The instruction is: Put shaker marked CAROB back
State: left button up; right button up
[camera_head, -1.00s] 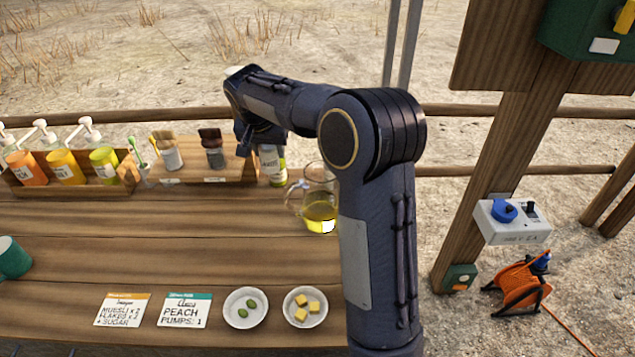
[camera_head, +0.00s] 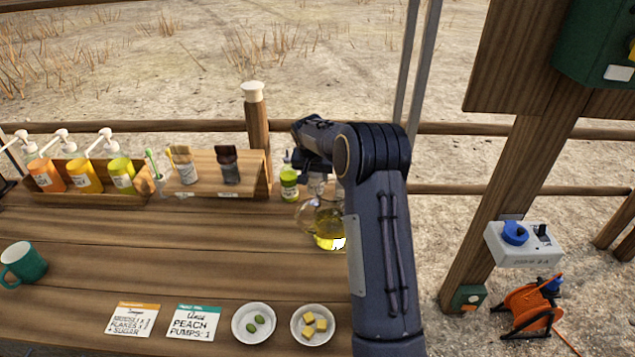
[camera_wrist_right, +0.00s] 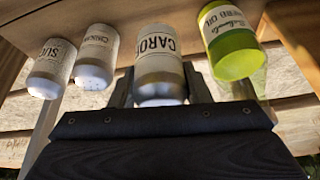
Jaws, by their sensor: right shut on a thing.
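The shaker marked CAROB (camera_wrist_right: 160,72) shows in the right wrist view between the fingers of my right gripper (camera_wrist_right: 160,92), which is shut on it. In the wrist view, two white shakers (camera_wrist_right: 52,68) (camera_wrist_right: 96,58) are left of CAROB. My left gripper is not in view.
A glass jug of yellow liquid (camera_head: 328,226) stands close in front of my right gripper. Pump bottles (camera_head: 85,176) stand in a box at left. A green mug (camera_head: 22,263), order cards (camera_head: 194,323) and two small bowls (camera_head: 254,323) are nearer. The middle tabletop is clear.

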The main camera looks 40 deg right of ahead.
aim_at(317, 184)
jog(key=shift+d+f, duration=0.3)
jog(key=shift+f, duration=0.1)
jog(key=f, duration=0.3)
jog(key=shift+w+d+f+p, duration=0.15)
jog(key=shift+d+f+p, duration=0.05)
jog(key=shift+p, duration=0.1)
jog(key=shift+f, duration=0.2)
jog(key=o, duration=1)
jog(key=shift+r, duration=0.1)
